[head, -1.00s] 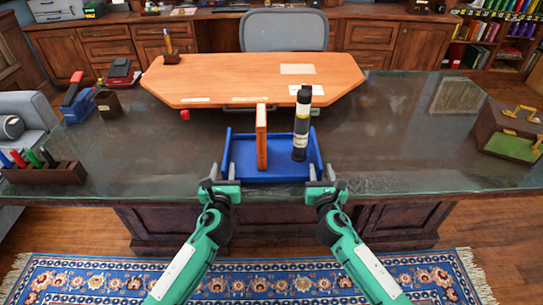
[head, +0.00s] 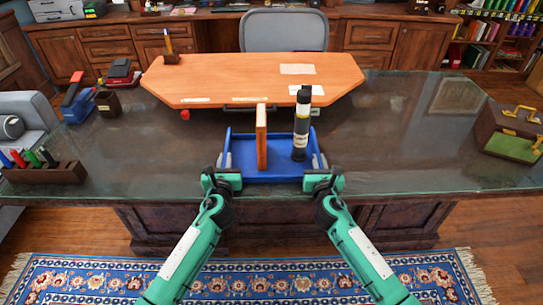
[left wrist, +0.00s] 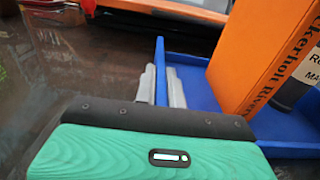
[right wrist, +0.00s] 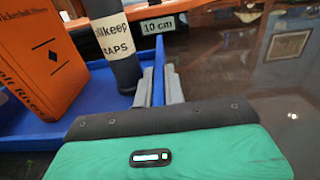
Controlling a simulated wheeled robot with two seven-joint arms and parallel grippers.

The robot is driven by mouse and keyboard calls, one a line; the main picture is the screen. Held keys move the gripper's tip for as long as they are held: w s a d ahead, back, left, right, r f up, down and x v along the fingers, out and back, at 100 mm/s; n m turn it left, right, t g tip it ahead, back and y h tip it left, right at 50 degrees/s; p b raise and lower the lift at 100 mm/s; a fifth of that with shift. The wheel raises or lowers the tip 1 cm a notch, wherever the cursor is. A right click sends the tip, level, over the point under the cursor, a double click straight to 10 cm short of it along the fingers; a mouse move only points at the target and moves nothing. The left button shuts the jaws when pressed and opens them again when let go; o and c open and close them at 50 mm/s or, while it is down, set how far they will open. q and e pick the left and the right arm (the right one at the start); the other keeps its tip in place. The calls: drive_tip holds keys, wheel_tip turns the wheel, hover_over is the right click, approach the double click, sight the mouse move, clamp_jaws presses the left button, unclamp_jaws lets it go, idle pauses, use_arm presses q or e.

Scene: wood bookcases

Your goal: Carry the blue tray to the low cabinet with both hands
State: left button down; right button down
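The blue tray (head: 270,176) rests on the glass-topped desk near its front edge. It holds an upright orange book (head: 261,140) and, to its right, a dark cylinder with a pale label (head: 301,125). My left gripper (head: 225,161) is at the tray's left wall; the left wrist view shows its fingers (left wrist: 162,88) close on both sides of that wall. My right gripper (head: 318,161) is at the right wall, with its fingers (right wrist: 158,88) close on both sides of it. Both look shut on the walls. The low cabinet cannot be identified for certain.
A pen holder (head: 45,172) stands on the desk at left, a brown case (head: 510,130) at right. A grey chair (head: 284,30) and wooden drawers (head: 110,40) are at the back. A patterned rug (head: 250,280) lies in front.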

use_arm(q)
drive_tip(key=shift+r, duration=0.2)
use_arm(e)
drive_tip(key=shift+r, duration=0.25)
